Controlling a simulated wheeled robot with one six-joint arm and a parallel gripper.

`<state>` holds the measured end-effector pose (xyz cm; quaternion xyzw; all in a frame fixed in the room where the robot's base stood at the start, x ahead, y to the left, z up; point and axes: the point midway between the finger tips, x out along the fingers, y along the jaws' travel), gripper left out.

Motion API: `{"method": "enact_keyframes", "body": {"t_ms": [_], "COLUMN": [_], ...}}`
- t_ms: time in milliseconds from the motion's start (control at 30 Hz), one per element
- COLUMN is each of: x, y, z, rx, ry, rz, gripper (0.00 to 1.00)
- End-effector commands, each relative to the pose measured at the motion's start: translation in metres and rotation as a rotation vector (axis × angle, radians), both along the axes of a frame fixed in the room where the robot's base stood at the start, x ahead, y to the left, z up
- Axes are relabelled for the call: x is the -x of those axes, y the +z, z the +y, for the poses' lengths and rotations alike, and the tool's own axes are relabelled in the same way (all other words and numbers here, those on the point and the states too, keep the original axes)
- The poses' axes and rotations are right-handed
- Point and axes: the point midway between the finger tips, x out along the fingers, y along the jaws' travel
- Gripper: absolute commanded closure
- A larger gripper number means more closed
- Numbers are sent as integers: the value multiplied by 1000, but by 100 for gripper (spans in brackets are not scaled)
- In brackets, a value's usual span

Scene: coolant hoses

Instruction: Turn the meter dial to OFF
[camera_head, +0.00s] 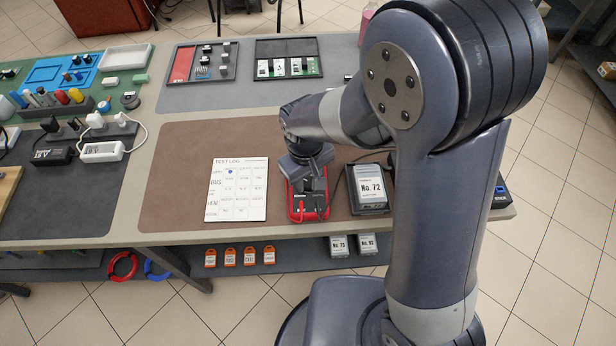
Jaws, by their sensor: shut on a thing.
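The meter (307,213) is a small dark box with a red rim. It lies on the brown mat near the front edge of the table. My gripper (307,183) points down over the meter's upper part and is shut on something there. The dial is hidden under my gripper, so its setting and the OFF mark cannot be read. The thing in the jaws is hidden too; its place fits the meter dial. Red plugs show at the meter's lower end.
A white test log sheet (237,189) lies left of the meter. A dark box labelled No. 72 (369,203) stands close on its right, with a dark cable beside it. Trays (201,78) lie at the back. The brown mat (172,178) is bare at the left.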

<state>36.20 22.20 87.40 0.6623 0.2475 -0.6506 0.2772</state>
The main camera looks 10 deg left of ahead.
Motion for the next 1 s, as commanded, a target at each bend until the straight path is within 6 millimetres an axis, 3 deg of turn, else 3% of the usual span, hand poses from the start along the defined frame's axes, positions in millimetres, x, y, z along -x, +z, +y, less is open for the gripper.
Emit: {"method": "enact_keyframes", "body": {"t_ms": [567,600,867,1000], "x": [0,0,0,0], "y": [0,0,0,0], "z": [0,0,0,0], "rx": [0,0,0,0], "ry": [38,38,37,37], "rz": [1,1,0,0], "gripper": [90,66,45,45]}}
